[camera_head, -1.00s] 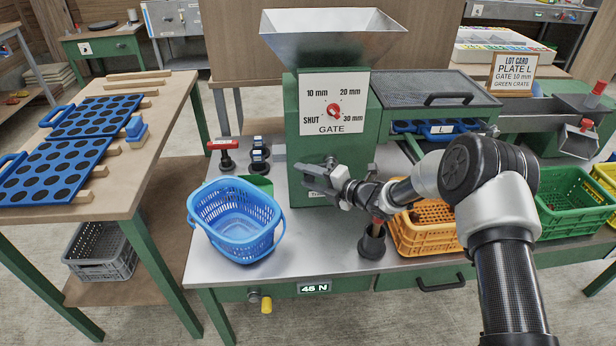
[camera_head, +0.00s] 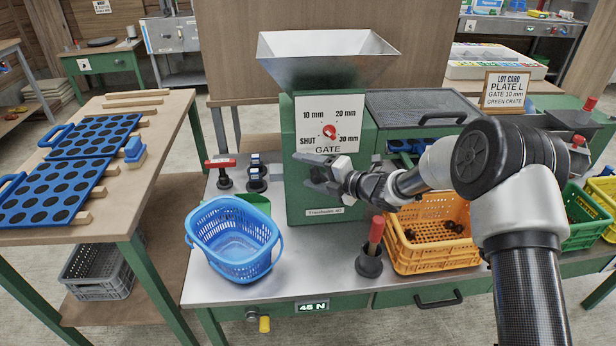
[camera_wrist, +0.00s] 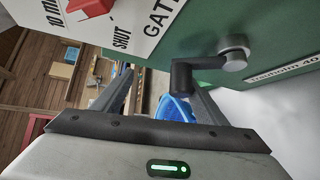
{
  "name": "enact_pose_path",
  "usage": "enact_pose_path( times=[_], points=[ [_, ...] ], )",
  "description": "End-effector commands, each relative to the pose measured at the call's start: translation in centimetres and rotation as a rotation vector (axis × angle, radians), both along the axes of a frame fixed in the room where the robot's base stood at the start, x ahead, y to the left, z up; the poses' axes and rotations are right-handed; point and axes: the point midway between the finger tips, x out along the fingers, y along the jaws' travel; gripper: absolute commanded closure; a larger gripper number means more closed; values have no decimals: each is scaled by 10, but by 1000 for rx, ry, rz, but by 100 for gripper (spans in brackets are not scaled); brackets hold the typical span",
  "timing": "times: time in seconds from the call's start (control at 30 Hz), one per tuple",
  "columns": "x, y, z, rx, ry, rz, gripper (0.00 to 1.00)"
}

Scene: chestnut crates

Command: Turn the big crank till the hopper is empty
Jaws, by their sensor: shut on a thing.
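The grey metal hopper (camera_head: 325,62) sits on top of the green machine. I see its bare inner back wall, but its bottom is hidden. The gate plate (camera_head: 317,112) below it carries a red knob (camera_head: 330,131). My gripper (camera_head: 306,172) is at the machine's front, just below that plate. In the wrist view my fingers (camera_wrist: 165,85) are shut on the dark grip of the crank (camera_wrist: 182,80). The crank's short arm runs from the grip to a round hub on the green face. In the head view my gripper mostly hides the crank.
A blue basket (camera_head: 234,243) stands left on the bench. An orange crate (camera_head: 436,258) holding some brown chestnuts is at right, behind a red-handled post (camera_head: 374,240). A green crate (camera_head: 582,225) is partly hidden by my arm. A lot card (camera_head: 507,90) stands at back right.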

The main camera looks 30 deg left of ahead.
Motion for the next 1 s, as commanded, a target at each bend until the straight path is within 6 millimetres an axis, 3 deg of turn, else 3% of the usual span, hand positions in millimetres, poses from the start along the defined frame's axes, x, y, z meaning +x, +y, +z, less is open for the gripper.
enact_pose_path(
  times=[0.03,0.17,0.27,1.0],
  points=[
    [-7,13,18,34,-12,22,50],
    [-7,14,19,35,-13,22,49],
    [-2,6,10,15,-9,10,58],
    [-15,-40,-24,2,-2,2,58]
  ],
)
